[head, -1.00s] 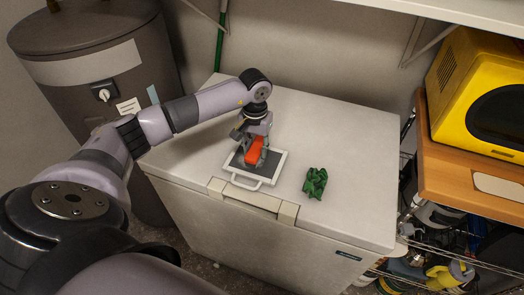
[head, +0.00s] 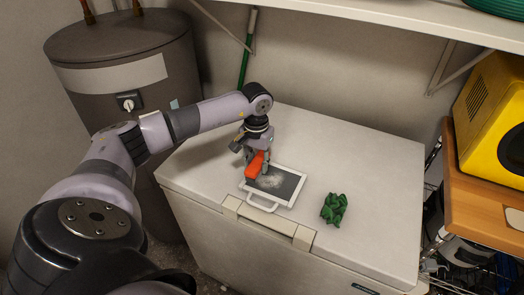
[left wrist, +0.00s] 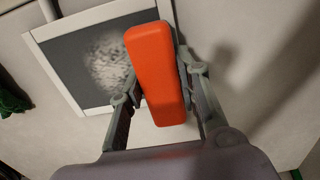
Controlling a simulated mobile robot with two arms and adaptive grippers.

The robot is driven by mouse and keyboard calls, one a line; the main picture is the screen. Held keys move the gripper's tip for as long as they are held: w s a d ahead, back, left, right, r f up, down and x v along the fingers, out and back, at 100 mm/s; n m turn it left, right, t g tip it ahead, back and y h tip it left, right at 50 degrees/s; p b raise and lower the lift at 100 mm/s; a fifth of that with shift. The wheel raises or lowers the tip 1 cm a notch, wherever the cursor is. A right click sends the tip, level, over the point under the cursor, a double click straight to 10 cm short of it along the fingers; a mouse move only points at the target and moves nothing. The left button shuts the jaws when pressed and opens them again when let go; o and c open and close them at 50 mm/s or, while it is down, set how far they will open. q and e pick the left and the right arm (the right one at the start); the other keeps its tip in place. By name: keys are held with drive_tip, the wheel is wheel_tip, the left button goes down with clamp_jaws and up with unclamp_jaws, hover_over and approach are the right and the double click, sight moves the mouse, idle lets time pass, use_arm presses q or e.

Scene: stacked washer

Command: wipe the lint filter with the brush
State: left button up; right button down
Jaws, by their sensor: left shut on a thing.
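The lint filter (head: 288,188) lies flat on the white chest lid, a white frame with a dark mesh and a handle toward the front. A pale patch of lint shows on its mesh, and the filter also shows in the left wrist view (left wrist: 75,75). My left gripper (head: 257,163) is shut on the orange brush (head: 254,166), at the left edge of the filter. In the left wrist view the brush (left wrist: 155,72) sits between the two fingers. Its underside is hidden, so I cannot tell whether it touches the filter. My right gripper is not in view.
A crumpled green cloth (head: 334,208) lies right of the filter on the chest freezer (head: 365,175). A grey tank (head: 125,75) stands at left, and a wooden shelf with a yellow microwave (head: 495,120) at right. The back of the lid is clear.

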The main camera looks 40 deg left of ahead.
sight(268, 180)
use_arm(q)
drive_tip(key=shift+s+d, duration=0.1)
drive_tip(key=shift+s, duration=0.25)
drive_tip(key=shift+w+d+f+b, duration=0.1)
drive_tip(key=shift+w+d+b, duration=0.15)
drive_tip(key=shift+d, duration=0.85)
drive_tip(key=shift+w+d+b, duration=0.15)
drive_tip(key=shift+w+d, duration=0.1)
drive_tip(key=shift+d, duration=0.85)
drive_tip(key=shift+w+d, duration=0.2)
drive_tip(key=shift+d, duration=0.65)
drive_tip(key=shift+w+d, duration=0.2)
drive_tip(key=shift+d, duration=0.6)
drive_tip(key=shift+s+b, duration=0.25)
drive_tip(key=shift+b, duration=0.05)
drive_tip(key=shift+s, duration=0.2)
drive_tip(key=shift+s+a+b, duration=0.2)
drive_tip(key=shift+a+b, duration=0.25)
drive_tip(key=shift+a, duration=0.4)
drive_tip(key=shift+s+a+b, duration=0.2)
drive_tip(key=shift+a+b, duration=0.2)
drive_tip(key=shift+a, duration=0.45)
drive_tip(key=shift+s+a+b, duration=0.25)
drive_tip(key=shift+a+b, duration=0.1)
drive_tip(key=shift+a, duration=0.75)
drive_tip(key=shift+s+a+b, duration=0.25)
drive_tip(key=shift+a+b, duration=0.05)
drive_tip(key=shift+a, duration=0.75)
